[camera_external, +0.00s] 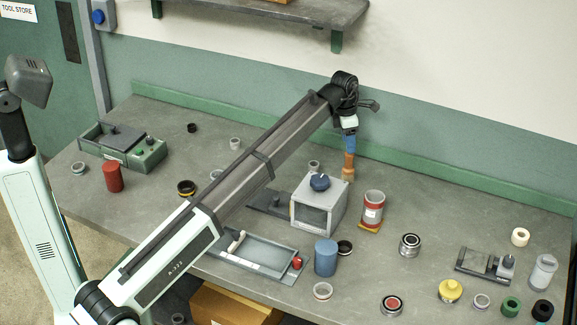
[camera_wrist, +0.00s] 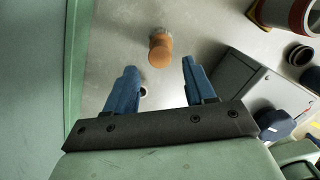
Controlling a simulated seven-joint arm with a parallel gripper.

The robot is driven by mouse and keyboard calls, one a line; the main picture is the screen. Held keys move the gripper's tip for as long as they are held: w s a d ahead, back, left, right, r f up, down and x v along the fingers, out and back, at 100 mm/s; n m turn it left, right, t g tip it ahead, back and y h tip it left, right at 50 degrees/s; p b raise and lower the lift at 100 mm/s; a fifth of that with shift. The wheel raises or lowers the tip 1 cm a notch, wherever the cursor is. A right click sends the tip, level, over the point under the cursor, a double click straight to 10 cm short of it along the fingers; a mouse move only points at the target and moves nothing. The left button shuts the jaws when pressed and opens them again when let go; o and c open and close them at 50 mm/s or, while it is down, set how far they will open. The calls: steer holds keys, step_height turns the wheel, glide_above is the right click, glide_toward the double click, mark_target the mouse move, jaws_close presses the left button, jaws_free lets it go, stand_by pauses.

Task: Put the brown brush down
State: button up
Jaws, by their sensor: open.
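The brown brush (camera_external: 348,161) stands upright on the grey bench (camera_external: 440,210), behind the white box with a blue knob, with its pale bristle end down. In the wrist view the brush (camera_wrist: 160,48) shows its round brown handle top, just beyond and between the fingertips. My gripper (camera_external: 349,147) is directly above the brush, pointing down. In the wrist view its blue fingers (camera_wrist: 159,68) are apart, with a clear gap and nothing held between them. I cannot tell exactly how far the fingertips are above the handle.
The white box (camera_external: 318,205) is close in front of the brush. A red-and-white jar (camera_external: 373,207) stands to the right. The green back ledge (camera_external: 420,172) and wall are close behind. Several rings and jars fill the bench's right side.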

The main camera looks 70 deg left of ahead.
steer(key=shift+s+r, duration=0.15)
steer(key=shift+r, duration=1)
steer(key=shift+s+r, duration=0.15)
steer(key=shift+r, duration=0.95)
